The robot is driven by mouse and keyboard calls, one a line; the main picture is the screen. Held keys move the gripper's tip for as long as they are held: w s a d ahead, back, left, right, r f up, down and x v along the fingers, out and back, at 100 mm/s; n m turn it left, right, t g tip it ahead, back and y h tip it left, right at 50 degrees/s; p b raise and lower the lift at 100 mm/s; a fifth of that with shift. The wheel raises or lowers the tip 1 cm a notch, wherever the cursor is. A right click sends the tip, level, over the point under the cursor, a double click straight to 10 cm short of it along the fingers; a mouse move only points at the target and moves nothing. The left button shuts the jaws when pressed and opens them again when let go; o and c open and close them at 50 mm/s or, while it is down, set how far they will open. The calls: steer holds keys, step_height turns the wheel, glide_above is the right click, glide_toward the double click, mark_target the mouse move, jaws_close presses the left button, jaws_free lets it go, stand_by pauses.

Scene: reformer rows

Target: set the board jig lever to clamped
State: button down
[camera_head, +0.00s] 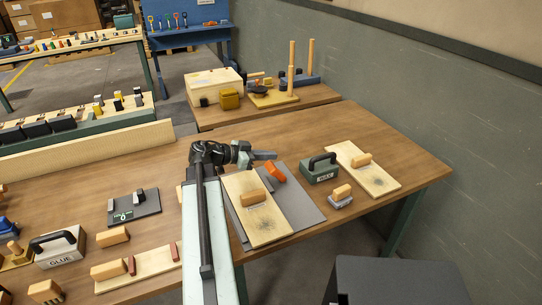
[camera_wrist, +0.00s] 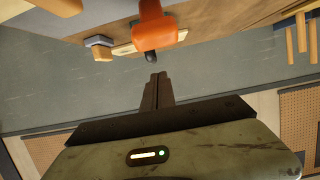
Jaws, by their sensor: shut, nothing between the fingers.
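The board jig is a grey plate (camera_head: 303,205) on the brown table, with a pale wooden board (camera_head: 262,222) lying on it. An orange lever (camera_head: 275,172) stands at the jig's far end, beside the board's far right corner. The lever also shows at the top of the wrist view (camera_wrist: 157,30), with a dark tip towards my fingers. My gripper (camera_head: 272,155) is shut and empty, just beyond the lever in the head view. In the wrist view, my closed fingertips (camera_wrist: 157,78) are close to the lever's dark tip, with a visible gap in the picture. I cannot tell the lever's set position.
A green box with a dark handle (camera_head: 320,168) stands right of the jig, near a small block-topped tool (camera_head: 341,196) and another pale board (camera_head: 378,176). A dark base with grey posts (camera_head: 134,208) lies left of my arm. The table's far right area is clear.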

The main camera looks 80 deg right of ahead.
steer(key=p+v, duration=0.1)
steer(key=v, duration=0.7)
steer(key=shift+f, duration=0.45)
steer(key=shift+w, duration=0.15)
steer(key=shift+r, duration=0.1)
